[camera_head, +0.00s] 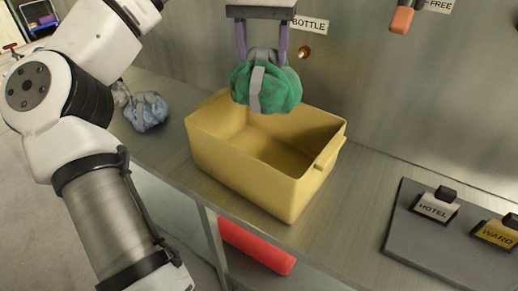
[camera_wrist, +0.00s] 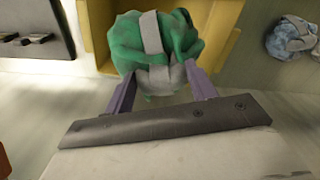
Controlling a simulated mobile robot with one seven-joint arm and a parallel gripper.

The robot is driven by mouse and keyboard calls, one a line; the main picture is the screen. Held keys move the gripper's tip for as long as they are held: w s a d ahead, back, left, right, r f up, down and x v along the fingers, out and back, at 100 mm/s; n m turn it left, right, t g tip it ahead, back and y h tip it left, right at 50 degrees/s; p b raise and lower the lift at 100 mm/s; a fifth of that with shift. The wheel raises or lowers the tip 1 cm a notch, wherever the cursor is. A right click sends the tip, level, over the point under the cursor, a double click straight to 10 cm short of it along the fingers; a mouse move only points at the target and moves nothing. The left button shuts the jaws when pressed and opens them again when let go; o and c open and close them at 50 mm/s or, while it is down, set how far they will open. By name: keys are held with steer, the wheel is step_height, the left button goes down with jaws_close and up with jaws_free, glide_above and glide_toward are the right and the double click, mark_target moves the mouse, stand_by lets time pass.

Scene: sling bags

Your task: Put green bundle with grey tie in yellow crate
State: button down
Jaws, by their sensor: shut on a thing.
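The green bundle with a grey tie (camera_head: 284,88) hangs in my gripper (camera_head: 263,52), whose purple fingers are shut on its grey top. The bundle is above the yellow crate (camera_head: 230,160), over its back part. The crate stands on the metal counter, and the visible part of its inside is empty. In the wrist view the bundle (camera_wrist: 186,38) sits between the fingertips of my gripper (camera_wrist: 158,82), with part of the crate (camera_wrist: 97,30) behind it. The bundle hides some of the crate's back rim and inside.
A blue-grey bundle (camera_head: 147,112) lies on the counter left of the crate. A dark board (camera_head: 430,245) with tagged blocks lies at the right. A red roll (camera_head: 257,247) is below the counter. Bare counter (camera_head: 365,180) lies right of the crate. A wall stands behind.

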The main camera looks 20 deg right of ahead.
mark_target(260, 83)
steer(key=shift+w, duration=0.3)
steer(key=shift+w+f, duration=0.15)
steer(key=shift+f, duration=0.05)
step_height(260, 83, down, 19)
steer(key=shift+f+b, duration=0.2)
steer(key=shift+b, duration=0.1)
steer(key=shift+f, duration=0.15)
steer(key=shift+c, duration=2.4)
jaws_free()
step_height(260, 83, up, 12)
steer(key=shift+a+r+b, duration=0.1)
steer(key=shift+r+b, duration=0.05)
steer(key=shift+b, duration=0.15)
